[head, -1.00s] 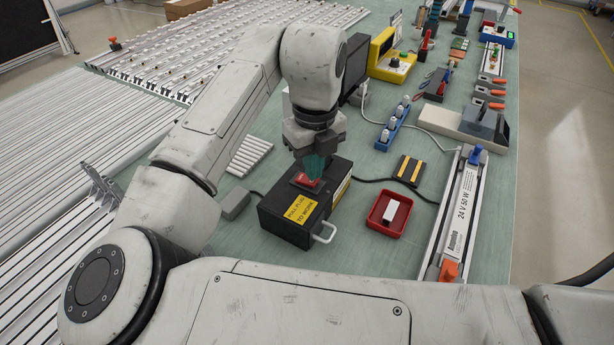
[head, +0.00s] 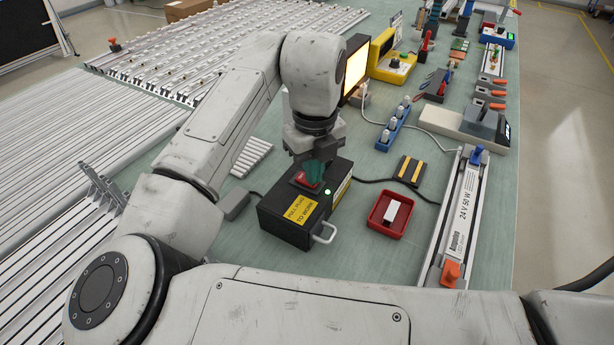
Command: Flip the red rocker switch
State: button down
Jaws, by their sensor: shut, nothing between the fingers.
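The red rocker switch (head: 301,179) sits on top of a black box (head: 285,219) with a yellow label. A small green light (head: 327,192) glows on the box beside the switch. My gripper (head: 314,180), with teal fingertips, is shut and empty and points down at the switch. The fingertips hide part of the switch; I cannot tell whether they touch it. Behind my arm, a panel (head: 356,72) is lit bright warm white.
A red tray (head: 374,221) with a white block stands right of the box. A black-and-yellow piece (head: 410,170), a blue holder of bulbs (head: 393,127) and a long lamp fixture (head: 461,215) lie further right. A cable runs from the box. Bare mat lies in front.

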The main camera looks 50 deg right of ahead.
jog(key=shift+r+p, duration=2.9)
jog(key=shift+r, duration=0.55)
